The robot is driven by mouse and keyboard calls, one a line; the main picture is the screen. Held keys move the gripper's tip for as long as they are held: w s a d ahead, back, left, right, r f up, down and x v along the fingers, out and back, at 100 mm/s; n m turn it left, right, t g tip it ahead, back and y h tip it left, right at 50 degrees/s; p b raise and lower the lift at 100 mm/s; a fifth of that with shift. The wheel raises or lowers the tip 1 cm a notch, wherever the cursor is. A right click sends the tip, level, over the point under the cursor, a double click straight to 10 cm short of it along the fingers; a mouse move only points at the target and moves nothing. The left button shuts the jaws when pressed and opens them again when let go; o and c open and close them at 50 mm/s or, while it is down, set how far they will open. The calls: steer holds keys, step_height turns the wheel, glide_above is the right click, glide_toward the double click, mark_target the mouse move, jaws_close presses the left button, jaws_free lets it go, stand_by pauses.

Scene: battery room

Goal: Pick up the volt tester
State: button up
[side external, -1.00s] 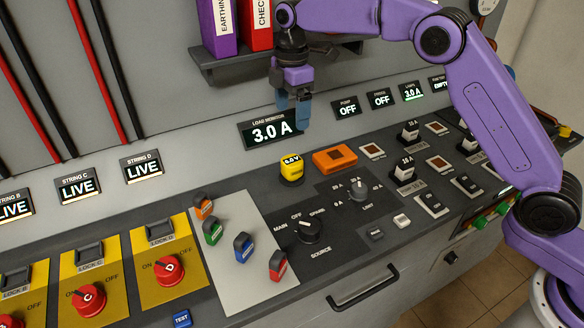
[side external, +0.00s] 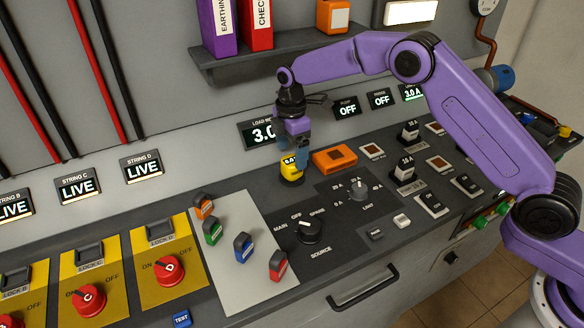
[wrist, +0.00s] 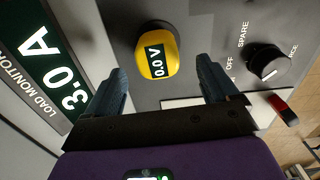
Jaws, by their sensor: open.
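The volt tester (side external: 290,172) is a small yellow block with a dark display, standing upright on a dark round base on the dark panel. In the wrist view the volt tester (wrist: 157,62) reads 0.0 V and lies ahead of the fingertips, between their lines. My gripper (side external: 296,156) is just above it in the side view, pointing down and partly covering its top. In the wrist view my gripper (wrist: 165,78) has its two blue fingers wide apart with nothing between them.
An orange block (side external: 335,159) sits close to the right of the tester. The load monitor display (side external: 258,134) is on the wall behind. A black source knob (side external: 309,231) and coloured tags (side external: 243,247) stand nearer the front.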

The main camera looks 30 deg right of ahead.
mark_target(292, 160)
steer(key=shift+w+d+f, duration=0.15)
steer(key=shift+f, duration=2.55)
steer(key=c, duration=1.2)
